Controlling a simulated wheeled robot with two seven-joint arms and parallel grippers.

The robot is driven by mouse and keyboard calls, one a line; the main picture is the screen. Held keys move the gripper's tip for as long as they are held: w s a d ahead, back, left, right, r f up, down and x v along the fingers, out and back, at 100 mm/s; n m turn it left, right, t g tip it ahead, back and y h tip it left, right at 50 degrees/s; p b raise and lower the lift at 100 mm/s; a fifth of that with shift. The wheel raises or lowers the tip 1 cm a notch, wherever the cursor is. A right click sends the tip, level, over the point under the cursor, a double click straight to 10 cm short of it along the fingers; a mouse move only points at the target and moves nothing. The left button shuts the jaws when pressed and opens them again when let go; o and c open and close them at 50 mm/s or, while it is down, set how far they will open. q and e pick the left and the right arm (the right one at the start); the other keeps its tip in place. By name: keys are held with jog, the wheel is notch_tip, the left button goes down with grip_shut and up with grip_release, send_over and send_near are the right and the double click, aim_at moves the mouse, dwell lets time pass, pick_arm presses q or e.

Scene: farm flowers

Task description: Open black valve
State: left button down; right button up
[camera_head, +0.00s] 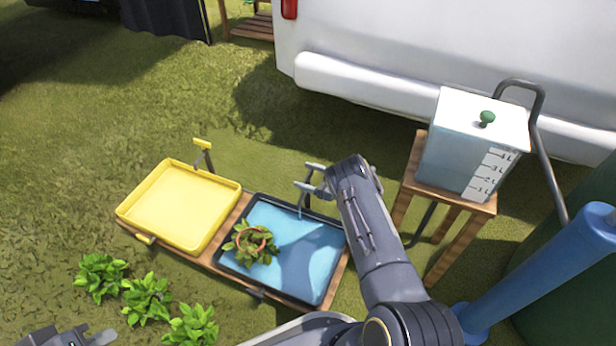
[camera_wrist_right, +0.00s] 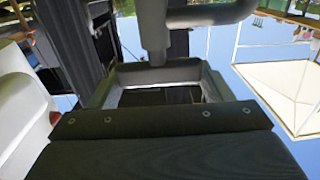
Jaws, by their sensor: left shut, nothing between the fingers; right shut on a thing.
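The black-rimmed tray (camera_head: 340,262) holds blue water and sits on a wooden stand. My right gripper (camera_head: 308,178) is at its far edge, at the top of a thin grey-black stem (camera_head: 301,205). It is shut on what appears to be the black valve, mostly hidden by the fingers. In the right wrist view a grey bar (camera_wrist_right: 155,30) stands close ahead, but I cannot tell which part it is. My left gripper (camera_head: 98,338) is shut and empty at the lower left, partly cut off by the frame.
A yellow tray (camera_head: 180,205) with a yellow valve (camera_head: 202,145) stands left of the black tray. A plant in a terracotta pot (camera_head: 250,243) is in the water. A measuring tank (camera_head: 470,145) stands on a wooden stool at right. Leafy plants (camera_head: 147,297) grow at the front left.

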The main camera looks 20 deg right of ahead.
jog(key=o, duration=1)
jog(key=p+v, duration=0.1)
jog(key=v, duration=0.6)
jog(key=shift+s+d, duration=0.1)
jog(key=shift+s, duration=0.1)
